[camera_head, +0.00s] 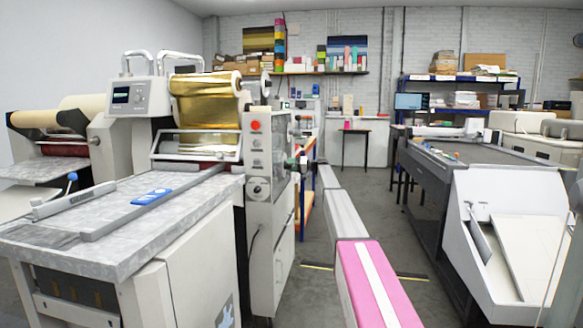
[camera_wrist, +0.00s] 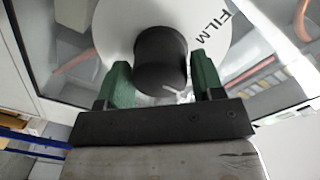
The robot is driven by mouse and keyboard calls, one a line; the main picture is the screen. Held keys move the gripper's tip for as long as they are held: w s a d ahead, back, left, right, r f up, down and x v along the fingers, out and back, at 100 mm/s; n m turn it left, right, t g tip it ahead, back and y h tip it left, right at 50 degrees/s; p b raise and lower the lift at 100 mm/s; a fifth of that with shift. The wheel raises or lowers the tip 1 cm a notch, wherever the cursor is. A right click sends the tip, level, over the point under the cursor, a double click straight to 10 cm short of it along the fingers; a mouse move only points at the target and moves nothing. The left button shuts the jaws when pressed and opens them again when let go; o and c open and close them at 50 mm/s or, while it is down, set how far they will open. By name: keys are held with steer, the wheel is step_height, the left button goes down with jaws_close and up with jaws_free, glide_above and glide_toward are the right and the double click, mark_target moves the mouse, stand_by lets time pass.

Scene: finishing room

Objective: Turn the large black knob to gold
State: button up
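The large black knob (camera_wrist: 160,60) stands out from a round white dial (camera_wrist: 112,32) in the wrist view. The dial's edge reads "FILM" at the upper right; no "GOLD" label shows in that view. A small white mark shows low on the knob, too blurred to read as a pointer. My gripper (camera_wrist: 163,82) has its two green fingers on either side of the knob, very close to it. I cannot tell whether they touch it. In the head view, my gripper (camera_head: 302,162) is small, at the right side of the foil machine (camera_head: 258,220).
The machine carries a gold foil roll (camera_head: 205,97) and a front panel with a red button (camera_head: 255,126) and a small dial (camera_head: 258,188). A grey work table (camera_head: 110,215) stands at left, a long flatbed machine (camera_head: 435,185) at right.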

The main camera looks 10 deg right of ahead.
steer(key=shift+o, duration=0.9)
steer(key=shift+d, duration=0.1)
steer(key=v, duration=1)
steer(key=shift+d, duration=0.3)
steer(key=shift+s+f, duration=0.1)
steer(key=shift+s, duration=0.05)
steer(key=s+a+f+m+g+h, duration=0.1)
steer(key=s+a+f+h, duration=0.25)
steer(key=s+f, duration=0.75)
steer(key=s+a+f+m+g+h, duration=0.15)
steer(key=s+a+f, duration=0.35)
steer(key=s+f, duration=0.5)
steer(key=s+a+f+m+g+h, duration=0.1)
steer(key=s+a+f+h, duration=0.25)
steer(key=s+f, duration=0.75)
steer(key=s+f+h, duration=0.2)
steer(key=s, duration=1.2)
steer(key=s+f+g+h, duration=0.1)
steer(key=s+f+h, duration=0.2)
steer(key=s, duration=1)
steer(key=s+d+f+g+h, duration=0.1)
steer(key=s+f+h, duration=0.1)
steer(key=s, duration=1.2)
steer(key=shift+s+f+m+h, duration=0.3)
steer(key=shift+m+h, duration=0.15)
steer(key=shift+h, duration=0.1)
